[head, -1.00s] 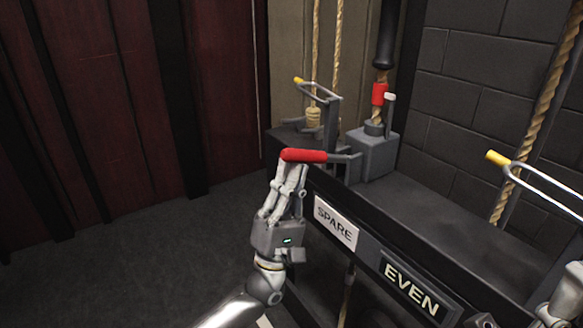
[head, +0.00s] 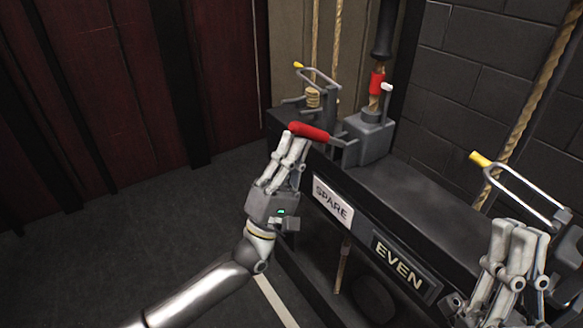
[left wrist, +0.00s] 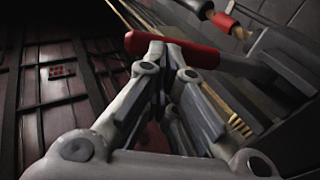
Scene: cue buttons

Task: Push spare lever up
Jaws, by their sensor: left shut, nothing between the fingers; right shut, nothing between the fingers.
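The spare lever has a red handle (head: 309,131) that sticks out to the left from its grey mount above the white SPARE sign (head: 333,200). The handle is tilted, its left end higher than its right. My left gripper (head: 291,143) is shut and empty, its fingertips just under the red handle, apparently touching it from below. In the left wrist view the red handle (left wrist: 172,48) lies across just beyond the fingertips (left wrist: 168,52), not between them. My right gripper (head: 516,232) is shut and empty at the lower right, in front of the rail.
A dark rail (head: 420,192) runs to the lower right with an EVEN sign (head: 404,269). A grey block (head: 368,140) with a rope and a red band stands behind the lever. A yellow-tipped wire loop (head: 512,182) is near my right gripper. The floor at left is clear.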

